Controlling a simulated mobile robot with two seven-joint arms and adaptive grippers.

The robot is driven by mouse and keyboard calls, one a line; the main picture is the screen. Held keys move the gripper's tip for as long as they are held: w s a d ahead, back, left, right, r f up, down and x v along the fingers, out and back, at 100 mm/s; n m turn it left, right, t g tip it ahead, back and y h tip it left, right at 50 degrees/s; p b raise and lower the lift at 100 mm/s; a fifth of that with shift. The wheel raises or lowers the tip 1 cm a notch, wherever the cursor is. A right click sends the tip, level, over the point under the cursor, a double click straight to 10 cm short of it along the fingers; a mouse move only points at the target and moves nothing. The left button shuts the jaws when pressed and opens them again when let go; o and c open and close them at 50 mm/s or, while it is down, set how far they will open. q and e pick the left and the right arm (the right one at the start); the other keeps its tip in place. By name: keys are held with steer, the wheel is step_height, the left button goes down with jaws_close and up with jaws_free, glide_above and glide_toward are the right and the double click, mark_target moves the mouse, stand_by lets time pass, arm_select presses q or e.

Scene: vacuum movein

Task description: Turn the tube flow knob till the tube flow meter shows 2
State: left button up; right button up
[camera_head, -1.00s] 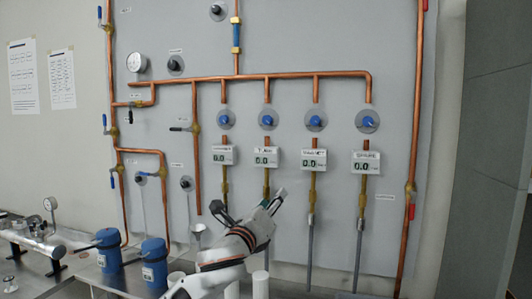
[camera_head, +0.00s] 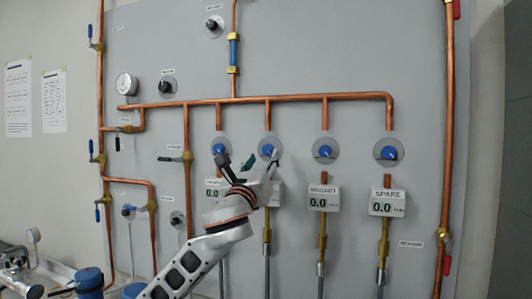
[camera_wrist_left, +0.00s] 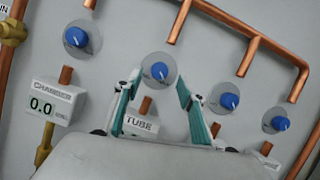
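The tube flow knob (camera_wrist_left: 160,71) is blue on a round grey plate. It also shows in the head view (camera_head: 268,149), second from left in the row. My left gripper (camera_wrist_left: 159,82) is open and empty, its fingertips spread to either side of this knob in the wrist view. I cannot tell whether they touch it. In the head view the left gripper (camera_head: 249,160) is at knob height in front of the panel. The tube flow meter (camera_wrist_left: 140,124) sits below the knob; its label shows, but its reading is hidden behind my gripper. My right gripper is out of view.
Two more blue knobs (camera_head: 325,150) (camera_head: 389,152) stand to the right, above a third meter (camera_head: 323,198) and the spare meter (camera_head: 387,202), both at 0.0. Copper pipes (camera_head: 290,98) run above.

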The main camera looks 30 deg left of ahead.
mark_target(267, 151)
arm_select(q)
steer(key=x, duration=0.2)
steer(key=shift+w+a, duration=0.1)
steer(key=shift+w, duration=0.2)
steer(key=shift+w+a+r+p, duration=0.15)
steer(key=shift+w+r+p, duration=0.1)
steer(key=shift+w+p, duration=0.1)
steer(key=shift+w, duration=0.15)
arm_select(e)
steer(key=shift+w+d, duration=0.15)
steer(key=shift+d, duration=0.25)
arm_select(q)
steer(key=c, duration=1.1)
steer(key=shift+n, duration=0.4)
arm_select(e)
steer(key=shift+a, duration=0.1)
